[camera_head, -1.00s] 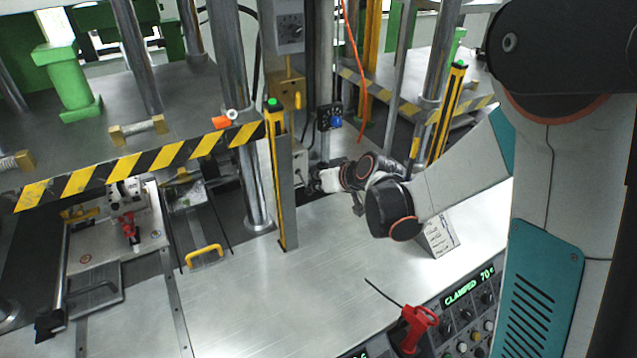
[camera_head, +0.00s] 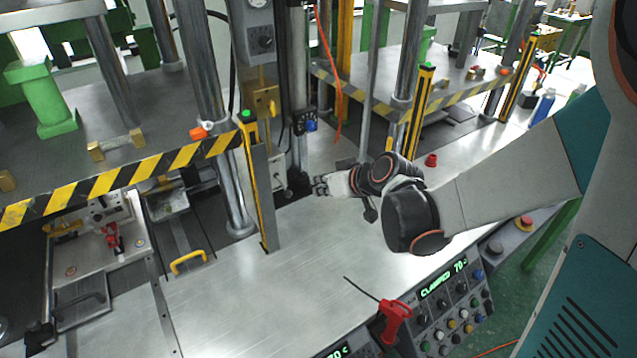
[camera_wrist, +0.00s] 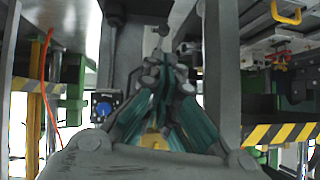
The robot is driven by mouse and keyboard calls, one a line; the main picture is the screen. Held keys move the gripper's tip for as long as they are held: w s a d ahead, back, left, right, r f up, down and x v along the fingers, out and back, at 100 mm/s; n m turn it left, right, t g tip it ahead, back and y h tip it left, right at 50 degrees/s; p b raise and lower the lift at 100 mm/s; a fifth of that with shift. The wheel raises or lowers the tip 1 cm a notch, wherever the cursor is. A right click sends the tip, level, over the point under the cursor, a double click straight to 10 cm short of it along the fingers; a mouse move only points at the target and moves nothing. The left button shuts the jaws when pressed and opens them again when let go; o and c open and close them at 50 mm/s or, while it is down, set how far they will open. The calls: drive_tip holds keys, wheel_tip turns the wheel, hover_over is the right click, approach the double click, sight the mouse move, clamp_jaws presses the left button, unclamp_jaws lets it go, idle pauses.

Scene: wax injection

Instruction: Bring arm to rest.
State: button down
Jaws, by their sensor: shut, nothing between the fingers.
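My arm reaches in from the right in the head view, with its dark wrist joint above the metal bench (camera_head: 235,305). My gripper (camera_head: 318,186) points left, a little above the bench and right of the yellow-edged post. In the wrist view my gripper (camera_wrist: 168,55) shows in the middle, its fingers drawn together with nothing between them. It touches nothing that I can make out.
A yellow-edged post (camera_head: 258,190) and a steel column (camera_head: 210,120) stand left of my gripper. A striped press plate (camera_head: 130,175) is at left. The bench middle is clear.

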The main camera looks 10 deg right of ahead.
idle(0.3)
drive_tip(key=s+d+r+m+g+h+b, duration=0.1)
drive_tip(key=s+d+h, duration=0.15)
drive_tip(key=s, duration=0.55)
drive_tip(key=s+d+r+m+h+b, duration=0.1)
drive_tip(key=s+d+r+m, duration=0.15)
drive_tip(key=s, duration=0.45)
drive_tip(key=s+d+r+g+h+b, duration=0.1)
drive_tip(key=s+d+h+b, duration=0.15)
drive_tip(key=s, duration=0.55)
drive_tip(key=w+a+r+n+y+p, duration=0.1)
drive_tip(key=w+a+r+p, duration=0.15)
drive_tip(key=w, duration=0.35)
drive_tip(key=w+a+r+n+p, duration=0.1)
drive_tip(key=w+a+r+p, duration=0.15)
drive_tip(key=w, duration=0.45)
drive_tip(key=n+g+p, duration=0.2)
drive_tip(key=p, duration=0.2)
hover_over(285, 190)
drive_tip(key=s+d, duration=0.2)
drive_tip(key=s, duration=0.5)
wheel_tip(285, 190, down, 4)
drive_tip(key=f, duration=0.1)
drive_tip(key=shift+y, duration=0.4)
drive_tip(key=b+x, duration=0.3)
drive_tip(key=x, duration=1)
drive_tip(key=shift+a+f, duration=0.1)
drive_tip(key=shift+f, duration=0.05)
